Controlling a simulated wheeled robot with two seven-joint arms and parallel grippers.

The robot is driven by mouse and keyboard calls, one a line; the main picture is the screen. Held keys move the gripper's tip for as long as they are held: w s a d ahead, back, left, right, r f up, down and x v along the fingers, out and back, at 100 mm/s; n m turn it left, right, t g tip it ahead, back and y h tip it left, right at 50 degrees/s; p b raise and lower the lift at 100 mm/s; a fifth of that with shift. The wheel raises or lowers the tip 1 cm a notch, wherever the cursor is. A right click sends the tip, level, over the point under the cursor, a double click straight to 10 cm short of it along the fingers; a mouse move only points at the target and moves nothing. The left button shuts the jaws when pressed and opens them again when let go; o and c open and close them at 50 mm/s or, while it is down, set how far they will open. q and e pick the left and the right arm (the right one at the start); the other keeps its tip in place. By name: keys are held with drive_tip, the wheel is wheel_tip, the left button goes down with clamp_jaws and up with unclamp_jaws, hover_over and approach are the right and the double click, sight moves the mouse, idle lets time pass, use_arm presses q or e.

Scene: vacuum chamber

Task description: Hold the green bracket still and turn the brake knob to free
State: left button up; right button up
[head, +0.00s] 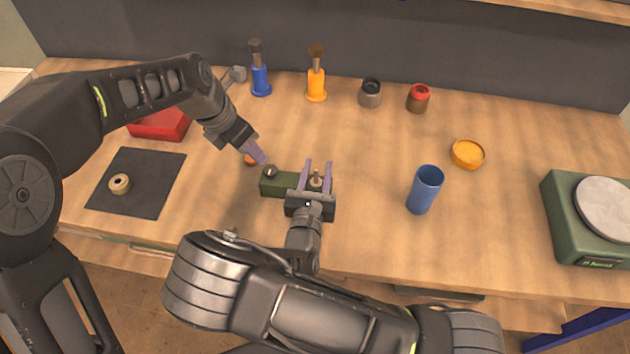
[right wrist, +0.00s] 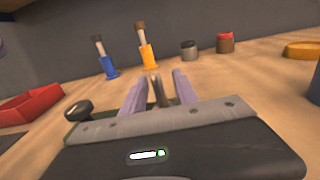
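The green bracket (head: 275,188) lies near the table's front edge, its right part hidden by my right gripper. A dark round knob (head: 269,171) sits at its left end and also shows in the right wrist view (right wrist: 77,111). An upright metal post (head: 316,181) stands at the right end. My right gripper (head: 317,167) is open, its purple fingers on either side of the post with gaps showing; the post is also between them in the right wrist view (right wrist: 157,91). My left gripper (head: 259,158) points down just above and left of the knob; its finger gap cannot be made out.
A small orange thing (head: 250,160) is partly behind my left fingers. A dark mat (head: 145,191) with a beige ring (head: 120,184) and a red tray (head: 160,125) lie left. A blue cup (head: 425,190), yellow dish (head: 467,154) and green scale (head: 570,220) stand right.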

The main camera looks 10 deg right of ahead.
drive_tip(key=shift+w+d, duration=0.2)
drive_tip(key=shift+w, duration=0.25)
drive_tip(key=shift+c, duration=0.3)
clamp_jaws()
idle(0.9)
